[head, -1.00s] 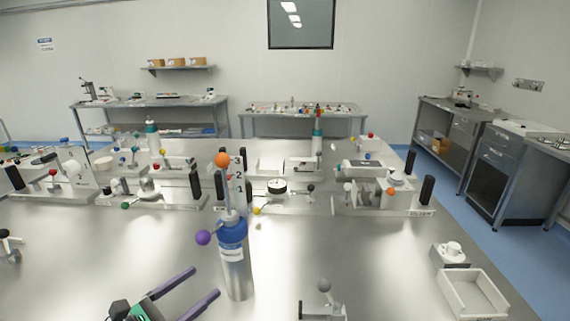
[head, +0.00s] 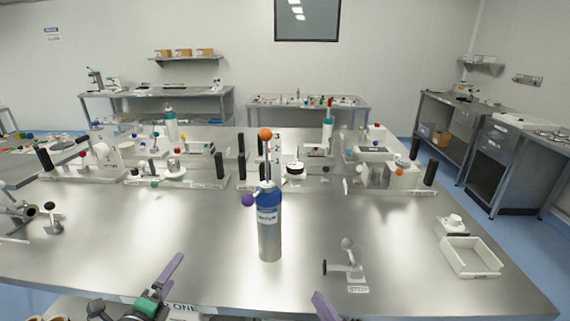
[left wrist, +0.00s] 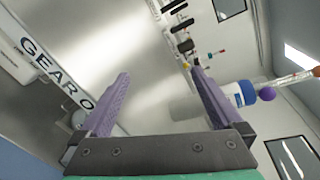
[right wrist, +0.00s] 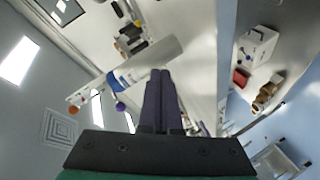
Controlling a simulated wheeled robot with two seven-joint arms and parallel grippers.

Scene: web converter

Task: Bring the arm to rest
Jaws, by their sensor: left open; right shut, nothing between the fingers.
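My left gripper (left wrist: 160,74) is open and empty. Its two purple fingers stand well apart in the left wrist view. In the head view its purple finger (head: 170,272) shows at the table's front edge, left of the blue-topped cylinder. My right gripper (right wrist: 160,73) is shut with nothing between its purple fingers. In the head view only its finger tip (head: 322,304) shows at the bottom edge, right of centre. Most of both arms is out of view.
A steel table (head: 200,240) fills the middle. A grey cylinder (head: 270,238) with blue top and orange and purple balls stands upright on it. A small lever fixture (head: 348,262) and white tray (head: 470,257) stand to the right.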

